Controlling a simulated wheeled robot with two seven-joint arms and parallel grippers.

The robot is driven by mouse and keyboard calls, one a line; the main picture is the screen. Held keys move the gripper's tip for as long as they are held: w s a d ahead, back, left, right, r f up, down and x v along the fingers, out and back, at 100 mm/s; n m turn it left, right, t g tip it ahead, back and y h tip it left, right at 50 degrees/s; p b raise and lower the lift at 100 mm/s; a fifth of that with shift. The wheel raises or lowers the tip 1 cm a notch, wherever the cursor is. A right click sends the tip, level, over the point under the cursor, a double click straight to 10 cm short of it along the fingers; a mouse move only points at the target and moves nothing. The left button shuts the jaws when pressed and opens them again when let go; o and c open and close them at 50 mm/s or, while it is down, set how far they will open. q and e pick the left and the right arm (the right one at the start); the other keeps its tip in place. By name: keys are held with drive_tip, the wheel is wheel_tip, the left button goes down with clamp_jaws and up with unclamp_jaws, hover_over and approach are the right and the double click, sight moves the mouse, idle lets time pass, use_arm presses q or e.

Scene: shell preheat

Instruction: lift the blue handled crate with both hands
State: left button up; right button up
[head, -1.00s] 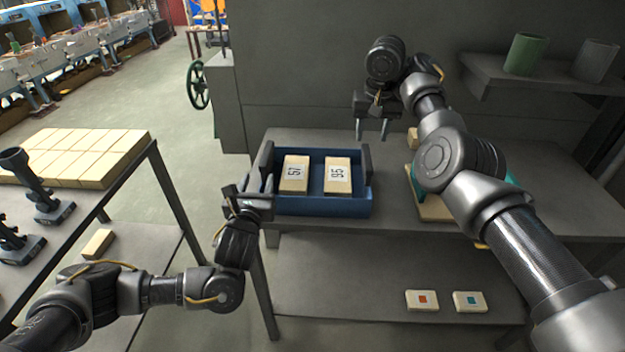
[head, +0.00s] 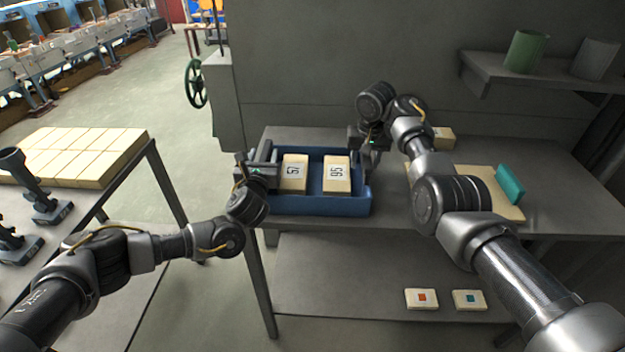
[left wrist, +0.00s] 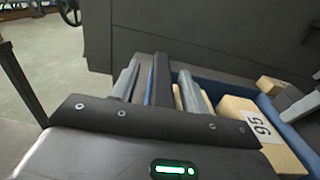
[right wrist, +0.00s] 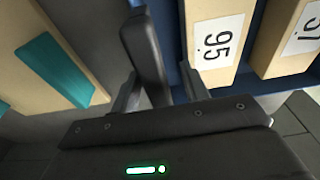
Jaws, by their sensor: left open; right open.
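The blue handled crate (head: 320,206) stands on the grey workbench and holds two tan blocks, one labelled 95 (head: 337,175) and one (head: 293,173) whose label looks like 57. My left gripper (head: 262,165) is open at the crate's left side. In the left wrist view its fingers (left wrist: 160,88) stand on either side of the dark left handle (left wrist: 159,75). My right gripper (head: 370,150) is open at the right side. In the right wrist view its fingers (right wrist: 160,95) stand on either side of the dark right handle (right wrist: 145,50). Contact with the handles cannot be told.
A tan board with a teal handle (head: 510,181) lies right of the crate, partly behind my right arm. A tan block (head: 443,138) sits behind it. Two marked tiles (head: 421,298) lie on the lower shelf. A table with tan blocks (head: 70,155) stands left.

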use_arm(q)
drive_tip(key=shift+w+d, duration=0.1)
drive_tip(key=shift+w, duration=0.05)
use_arm(e)
drive_tip(key=shift+d+f, duration=0.1)
drive_tip(key=shift+f, duration=0.05)
use_arm(q)
clamp_jaws()
use_arm(e)
clamp_jaws()
use_arm(q)
drive_tip(key=shift+w+r, duration=0.1)
drive_tip(key=shift+r, duration=0.1)
use_arm(e)
drive_tip(key=shift+w+r, duration=0.15)
drive_tip(key=shift+r, duration=0.1)
